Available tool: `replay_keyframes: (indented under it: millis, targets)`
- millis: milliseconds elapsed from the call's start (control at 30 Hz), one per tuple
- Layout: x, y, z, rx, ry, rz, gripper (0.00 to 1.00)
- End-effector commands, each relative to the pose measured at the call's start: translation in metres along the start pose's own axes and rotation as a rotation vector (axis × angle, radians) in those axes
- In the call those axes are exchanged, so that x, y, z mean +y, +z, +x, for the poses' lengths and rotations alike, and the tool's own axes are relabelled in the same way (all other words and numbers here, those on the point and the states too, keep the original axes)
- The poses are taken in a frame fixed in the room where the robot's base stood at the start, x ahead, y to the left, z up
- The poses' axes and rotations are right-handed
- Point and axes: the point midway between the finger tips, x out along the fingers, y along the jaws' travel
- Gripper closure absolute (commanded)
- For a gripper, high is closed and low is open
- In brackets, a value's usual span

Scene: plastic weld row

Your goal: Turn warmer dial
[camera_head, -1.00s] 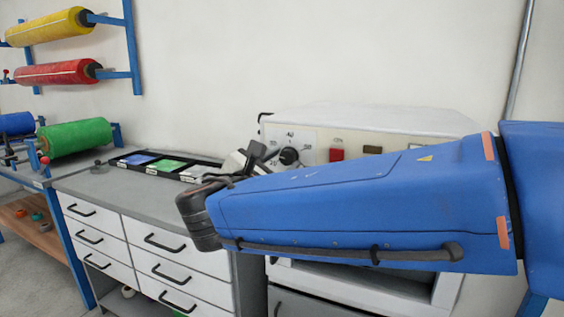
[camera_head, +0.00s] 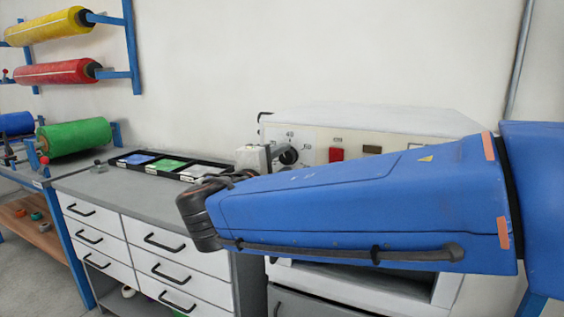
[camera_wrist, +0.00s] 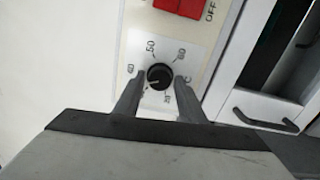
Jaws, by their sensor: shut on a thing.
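The warmer dial (camera_head: 289,156) is a round black knob on the pale control panel of the white warmer. In the wrist view the dial (camera_wrist: 160,76) sits between my two grey fingers, with numbers such as 40, 50 and 60 printed around it. A light mark on the knob points toward the lower left. My gripper (camera_wrist: 157,84) is shut on the dial, one finger on each side. In the head view my gripper (camera_head: 270,156) is at the dial's left side, and my blue arm covers the lower part of the panel.
A black tray (camera_head: 122,161) with coloured pieces lies on the grey counter (camera_head: 130,190) to the left. White drawers with dark handles are below.

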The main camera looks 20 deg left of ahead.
Motion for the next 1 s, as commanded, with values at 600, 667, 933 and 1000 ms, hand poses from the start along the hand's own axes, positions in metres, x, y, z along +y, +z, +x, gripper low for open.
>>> replay_keyframes:
  millis: [600, 667, 933, 1000]
  targets:
    - [-0.0024, 0.0002, -0.0003, -0.002, -0.002, 0.379, 0.86]
    - [-0.0025, 0.0002, -0.0003, -0.002, -0.002, 0.392, 0.86]
    - [-0.0029, 0.0002, -0.0003, -0.002, -0.003, 0.416, 0.86]
    - [-0.0030, 0.0002, -0.0003, -0.002, -0.003, 0.416, 0.86]
